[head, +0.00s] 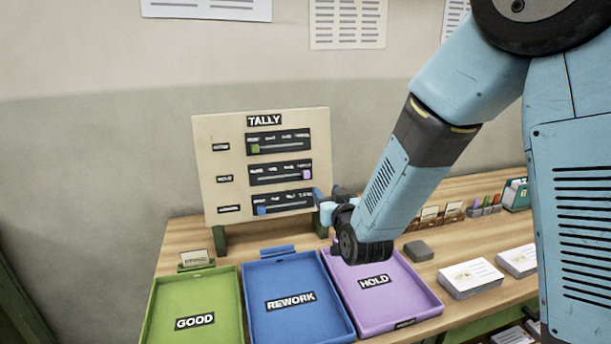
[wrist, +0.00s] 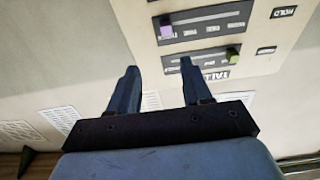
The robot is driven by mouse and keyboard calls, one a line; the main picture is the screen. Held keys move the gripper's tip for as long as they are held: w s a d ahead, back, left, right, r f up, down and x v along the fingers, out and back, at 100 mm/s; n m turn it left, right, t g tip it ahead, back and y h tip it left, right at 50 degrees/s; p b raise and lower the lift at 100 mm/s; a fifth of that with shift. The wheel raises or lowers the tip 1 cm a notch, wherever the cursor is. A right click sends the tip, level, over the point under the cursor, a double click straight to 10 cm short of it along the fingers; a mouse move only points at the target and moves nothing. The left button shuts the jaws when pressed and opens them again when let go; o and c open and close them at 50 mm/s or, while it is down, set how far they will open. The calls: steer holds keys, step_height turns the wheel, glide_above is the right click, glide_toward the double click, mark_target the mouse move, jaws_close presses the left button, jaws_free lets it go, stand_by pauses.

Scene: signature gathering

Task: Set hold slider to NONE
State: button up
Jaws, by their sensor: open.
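The TALLY board (head: 213,130) stands behind the trays with three slider tracks. The hold slider's purple knob (head: 307,174) is at the right end of the middle track. In the wrist view the board appears upside down, with the purple knob (wrist: 165,31) at the left and the HOLD label (wrist: 285,12) at the right. The green knob (head: 255,149) is at the left end of the top track, and the blue knob (head: 261,211) is at the left of the bottom track. My gripper (head: 321,203) is open and empty, just right of the board's lower corner, below the purple knob.
Green GOOD (head: 153,309), blue REWORK (head: 249,301) and purple HOLD (head: 426,302) trays lie in front of the board. A grey block (head: 418,250) and paper stacks (head: 470,277) lie to the right. Card holders stand at the back right.

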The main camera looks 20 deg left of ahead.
mark_target(307, 173)
steer(key=shift+y, duration=0.3)
steer(key=x, duration=1.4)
steer(key=shift+s+a+f, duration=0.2)
steer(key=shift+s+a, duration=0.05)
steer(key=shift+a, duration=0.2)
jaws_close()
